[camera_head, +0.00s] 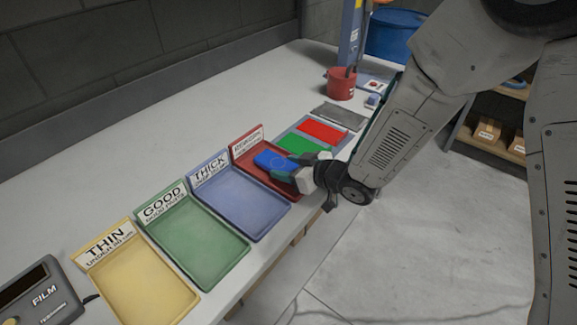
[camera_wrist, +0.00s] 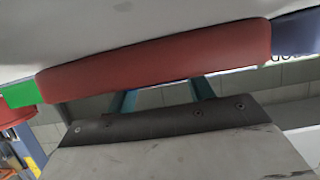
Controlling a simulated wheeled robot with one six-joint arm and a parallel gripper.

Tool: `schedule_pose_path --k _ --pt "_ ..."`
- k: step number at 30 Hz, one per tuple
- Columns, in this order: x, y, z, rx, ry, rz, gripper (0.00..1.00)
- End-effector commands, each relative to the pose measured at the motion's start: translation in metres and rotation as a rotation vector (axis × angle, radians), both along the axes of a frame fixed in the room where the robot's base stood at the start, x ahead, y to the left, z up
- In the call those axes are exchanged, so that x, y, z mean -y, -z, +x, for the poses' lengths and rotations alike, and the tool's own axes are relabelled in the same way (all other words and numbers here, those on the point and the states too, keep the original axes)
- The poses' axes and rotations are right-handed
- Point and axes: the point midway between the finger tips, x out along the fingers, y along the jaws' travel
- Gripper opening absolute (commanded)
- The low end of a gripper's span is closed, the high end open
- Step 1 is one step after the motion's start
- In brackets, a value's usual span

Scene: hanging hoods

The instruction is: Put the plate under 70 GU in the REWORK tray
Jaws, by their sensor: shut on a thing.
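The red REWORK tray (camera_head: 287,187) is at the right end of the row of labelled trays. A blue plate (camera_head: 272,160) is over the inside of this tray, close to its label board. My gripper (camera_head: 294,176) reaches in from the right over the tray's front side and is shut on the blue plate's near edge. I cannot tell whether the plate touches the tray floor. In the wrist view a red tray wall (camera_wrist: 160,60) crosses beyond the teal fingers (camera_wrist: 160,97), and the plate is hidden there.
THICK (camera_head: 240,205), GOOD (camera_head: 195,240) and THIN (camera_head: 145,285) trays stand to the left, with a film gauge (camera_head: 40,293) at the corner. Green (camera_head: 300,143) and red (camera_head: 323,131) plates and a grey panel (camera_head: 340,117) lie beyond. A red pot (camera_head: 341,87) stands further back.

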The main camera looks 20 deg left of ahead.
Motion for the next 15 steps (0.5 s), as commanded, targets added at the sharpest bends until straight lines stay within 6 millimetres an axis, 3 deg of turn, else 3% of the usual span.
schedule_pose_path --k 14,15 --pt "-0.0002 0.0095 0.0002 0.000 0.000 0.001 0.26" --pt "-0.0002 0.0090 0.0003 0.000 0.000 0.002 0.64"
